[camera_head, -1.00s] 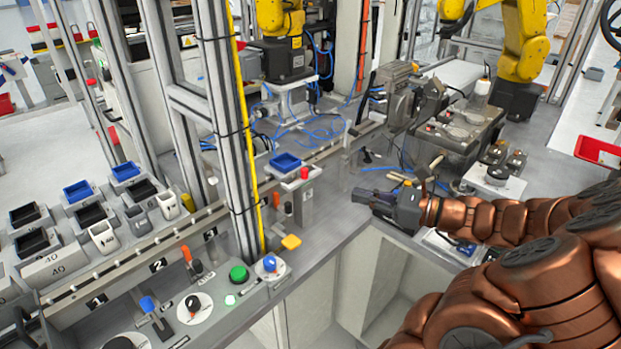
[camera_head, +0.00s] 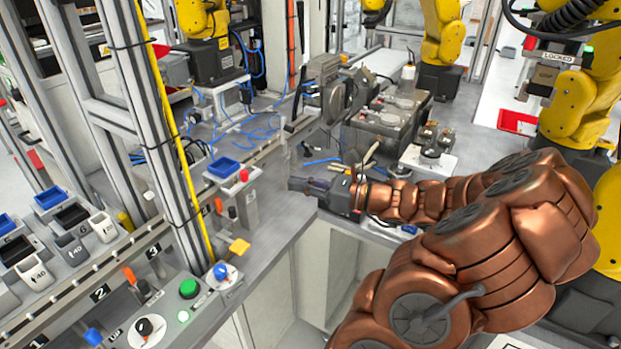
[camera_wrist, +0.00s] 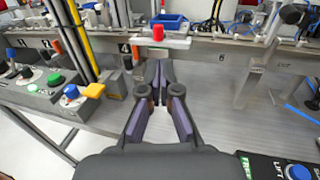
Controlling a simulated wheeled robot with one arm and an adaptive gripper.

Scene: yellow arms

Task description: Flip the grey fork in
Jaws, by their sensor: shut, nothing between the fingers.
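My gripper (camera_head: 292,184) is shut and empty, held out to the left over the grey bench. In the wrist view its dark fingers (camera_wrist: 160,70) meet at the tips and point towards the rail with the numbered labels. I cannot single out the grey fork with certainty.
A red button (camera_head: 243,175) stands on a post beside a blue tray (camera_head: 223,167). A yellow tab (camera_head: 240,246), a blue knob (camera_head: 220,271) and a green button (camera_head: 189,288) line the bench edge. Clamped machinery (camera_head: 386,118) stands behind my arm. Bare bench (camera_wrist: 205,85) shows right of my fingers.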

